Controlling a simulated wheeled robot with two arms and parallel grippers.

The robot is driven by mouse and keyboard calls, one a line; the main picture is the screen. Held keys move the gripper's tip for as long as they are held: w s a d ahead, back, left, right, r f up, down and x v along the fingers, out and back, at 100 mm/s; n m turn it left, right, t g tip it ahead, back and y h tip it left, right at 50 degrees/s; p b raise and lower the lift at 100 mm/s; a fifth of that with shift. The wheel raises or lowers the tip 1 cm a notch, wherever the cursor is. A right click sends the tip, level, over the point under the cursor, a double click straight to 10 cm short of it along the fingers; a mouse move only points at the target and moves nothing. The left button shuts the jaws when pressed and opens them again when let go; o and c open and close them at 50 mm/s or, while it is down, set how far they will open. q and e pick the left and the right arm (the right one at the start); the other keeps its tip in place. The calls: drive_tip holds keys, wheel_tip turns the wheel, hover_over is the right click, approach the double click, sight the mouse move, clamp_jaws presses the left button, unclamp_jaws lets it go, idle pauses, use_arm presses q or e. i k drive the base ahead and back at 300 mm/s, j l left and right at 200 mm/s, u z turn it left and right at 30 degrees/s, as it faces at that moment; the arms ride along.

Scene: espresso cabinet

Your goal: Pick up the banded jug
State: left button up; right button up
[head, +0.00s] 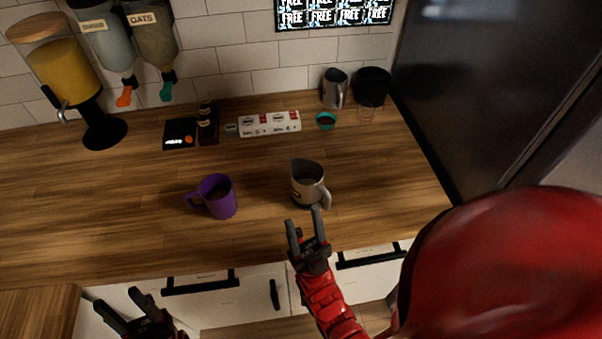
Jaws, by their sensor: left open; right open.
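The banded jug (305,190) appears to be the grey jug with a dark rim and a dark band low on its side. It stands upright on the wooden counter (120,210), with its handle pointing to the lower right. My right gripper (304,219) is open and empty just in front of the jug, with one fingertip close to the handle. I cannot tell whether they touch. My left gripper (119,301) is open and empty at the lower left, in front of the counter edge.
A purple mug (217,197) stands left of the jug. A dark appliance (470,80) bounds the right.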

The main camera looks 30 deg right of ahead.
sight(307, 189)
drive_tip(key=k+j+z, duration=0.15)
drive_tip(key=z, duration=0.25)
drive_tip(key=k+j+z, duration=0.15)
drive_tip(key=z, duration=0.25)
drive_tip(key=k+j+z, duration=0.2)
drive_tip(key=z, duration=0.2)
